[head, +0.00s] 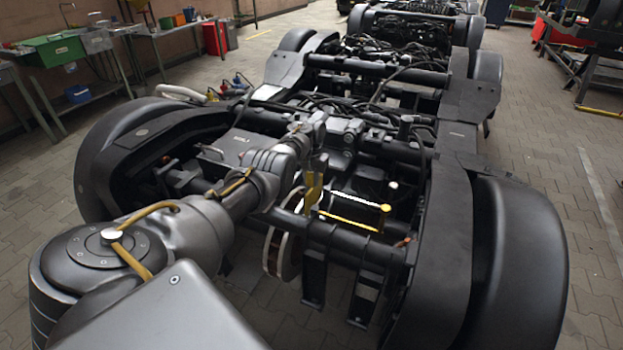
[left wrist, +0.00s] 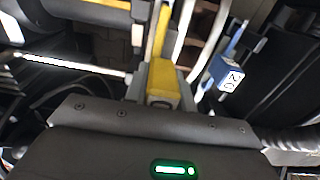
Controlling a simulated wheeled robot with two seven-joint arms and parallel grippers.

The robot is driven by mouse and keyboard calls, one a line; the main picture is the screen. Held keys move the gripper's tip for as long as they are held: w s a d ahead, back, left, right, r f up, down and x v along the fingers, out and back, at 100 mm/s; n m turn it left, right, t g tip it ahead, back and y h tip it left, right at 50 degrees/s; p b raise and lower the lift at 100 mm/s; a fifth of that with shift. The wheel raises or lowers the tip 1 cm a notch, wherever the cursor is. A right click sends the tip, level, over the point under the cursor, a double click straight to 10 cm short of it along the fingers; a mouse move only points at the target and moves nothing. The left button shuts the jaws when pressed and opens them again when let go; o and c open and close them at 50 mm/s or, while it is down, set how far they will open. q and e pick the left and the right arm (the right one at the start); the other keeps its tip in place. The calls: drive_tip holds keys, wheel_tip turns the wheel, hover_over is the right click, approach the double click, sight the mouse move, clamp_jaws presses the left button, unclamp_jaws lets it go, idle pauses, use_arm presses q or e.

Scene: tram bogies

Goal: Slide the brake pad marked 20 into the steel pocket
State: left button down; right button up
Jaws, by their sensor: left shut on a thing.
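My left gripper (head: 311,192) reaches over the near bogie from the left in the head view. It is shut on a yellow piece (left wrist: 164,78), which stands upright between the grey fingers in the left wrist view. No mark shows on the yellow piece, so I cannot tell whether it is part of the pad. A blue block (left wrist: 230,73) with a white label that seems to read 20 is to the right of the fingers, apart from them. Pale curved disc edges (left wrist: 191,42) lie between them. I cannot make out the steel pocket. My right gripper is not in view.
The brake disc (head: 279,250) is below my left gripper. A yellow bar (head: 350,222) and dark crossbeams and cables of the bogie (head: 456,235) surround it closely. A bright thin rod (left wrist: 70,66) runs left of the fingers.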

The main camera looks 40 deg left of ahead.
use_arm(q)
drive_tip(key=shift+f+b, duration=3.55)
drive_tip(key=shift+f, duration=0.35)
idle(1.9)
idle(1.0)
drive_tip(key=c, duration=1.1)
unclamp_jaws()
wheel_tip(320, 180, up, 9)
drive_tip(key=p, duration=0.6)
drive_tip(key=shift+r+p, duration=0.15)
drive_tip(key=shift+p, duration=0.2)
drive_tip(key=shift+r, duration=0.75)
